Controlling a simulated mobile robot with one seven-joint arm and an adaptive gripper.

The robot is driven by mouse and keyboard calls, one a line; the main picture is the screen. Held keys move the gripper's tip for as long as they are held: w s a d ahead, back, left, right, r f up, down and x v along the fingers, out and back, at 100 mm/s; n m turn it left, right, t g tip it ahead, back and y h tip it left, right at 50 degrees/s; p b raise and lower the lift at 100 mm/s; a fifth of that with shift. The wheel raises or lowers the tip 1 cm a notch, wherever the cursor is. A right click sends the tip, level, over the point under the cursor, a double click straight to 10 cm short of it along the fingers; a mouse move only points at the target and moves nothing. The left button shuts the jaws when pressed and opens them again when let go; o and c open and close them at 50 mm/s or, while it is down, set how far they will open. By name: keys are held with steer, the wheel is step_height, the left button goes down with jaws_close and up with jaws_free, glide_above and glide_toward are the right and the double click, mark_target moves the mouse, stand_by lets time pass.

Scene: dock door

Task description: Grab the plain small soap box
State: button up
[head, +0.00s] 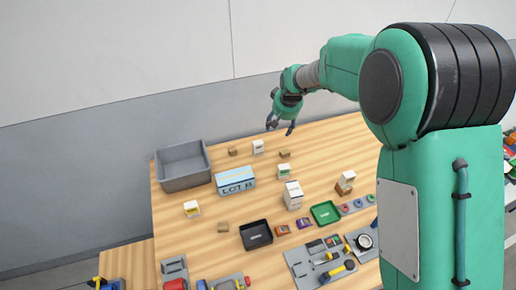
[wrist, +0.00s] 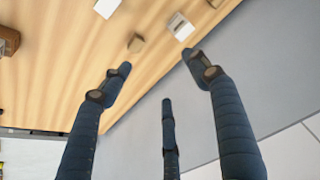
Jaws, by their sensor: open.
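My gripper (head: 280,128) is open and empty in the air over the table's far edge; its spread fingers also show in the wrist view (wrist: 158,78). Small boxes stand beyond the fingertips: a white box with a grey marking (wrist: 180,26), also in the head view (head: 258,147), and a plain brown box (wrist: 136,43), also in the head view (head: 284,154). I cannot tell for sure which is the plain soap box. No finger touches any box.
A grey bin (head: 183,166) and a blue-white carton (head: 235,180) stand at the left. A taller white box (head: 293,195), a black tray (head: 256,235), a green tray (head: 325,213) and tools lie nearer. A wall (head: 120,140) runs behind the table.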

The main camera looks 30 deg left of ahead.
glide_toward(258, 144)
steer(key=r, duration=0.2)
steer(key=shift+d+f+n, duration=0.2)
steer(key=shift+d+n, duration=0.05)
steer(key=shift+n, duration=0.15)
steer(key=shift+f, duration=0.1)
steer(key=shift+x, duration=4.2)
steer(key=shift+s+a+f, duration=0.1)
steer(key=shift+f, duration=0.05)
steer(key=shift+b+x, duration=0.5)
steer(key=shift+x, duration=2)
steer(key=c, duration=1.5)
